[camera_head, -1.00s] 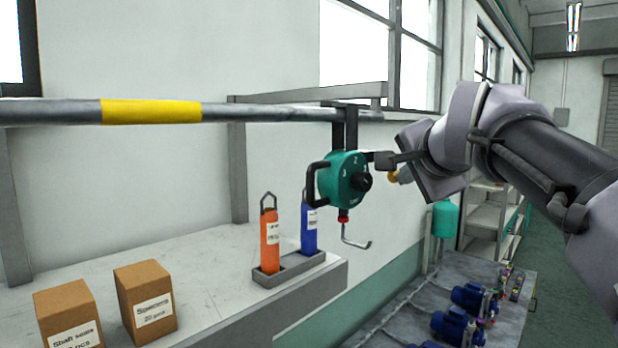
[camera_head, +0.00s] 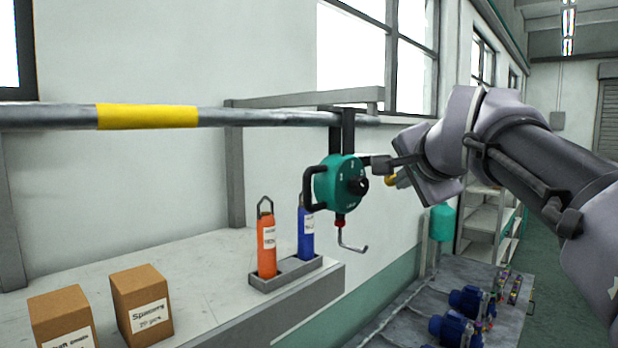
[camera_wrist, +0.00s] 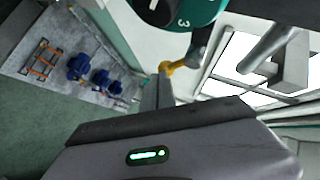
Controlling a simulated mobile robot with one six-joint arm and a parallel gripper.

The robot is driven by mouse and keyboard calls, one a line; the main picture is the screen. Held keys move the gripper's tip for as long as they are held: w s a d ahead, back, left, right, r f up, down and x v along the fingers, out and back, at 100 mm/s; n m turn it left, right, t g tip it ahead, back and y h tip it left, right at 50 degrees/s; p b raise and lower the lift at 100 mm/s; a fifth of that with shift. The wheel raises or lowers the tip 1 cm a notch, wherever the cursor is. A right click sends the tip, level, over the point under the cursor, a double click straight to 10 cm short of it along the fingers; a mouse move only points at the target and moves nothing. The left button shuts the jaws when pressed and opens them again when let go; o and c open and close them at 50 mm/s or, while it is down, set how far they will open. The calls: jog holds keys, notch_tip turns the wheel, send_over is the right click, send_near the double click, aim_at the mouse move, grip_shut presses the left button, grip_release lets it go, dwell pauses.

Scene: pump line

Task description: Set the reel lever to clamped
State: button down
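The teal reel (camera_head: 338,183) hangs under the grey overhead rail, with a black hub, a black side handle and a hook below. Part of its numbered face (camera_wrist: 185,12) shows at the top of the wrist view. A yellow-ended piece (camera_head: 391,180), apparently the lever, sits at the reel's right side; its yellow end (camera_wrist: 178,66) also shows in the wrist view, by a dark rod. My gripper (camera_head: 382,165) is right beside the reel, its tip close to this piece. Contact is unclear, and the finger gap is hidden. I cannot read the lever's setting.
The rail (camera_head: 250,117) with a yellow band runs across the left. Below, a bench (camera_head: 205,270) carries two cardboard boxes (camera_head: 141,305) and a holder with an orange bottle (camera_head: 266,245) and a blue bottle (camera_head: 306,232). Blue pumps (camera_head: 468,300) stand on a low table at the lower right.

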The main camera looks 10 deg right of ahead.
jog(key=shift+f, duration=0.1)
jog(key=shift+s+a+b, duration=0.3)
jog(key=shift+s+a, duration=0.15)
jog(key=shift+a, duration=0.15)
jog(key=shift+w, duration=0.1)
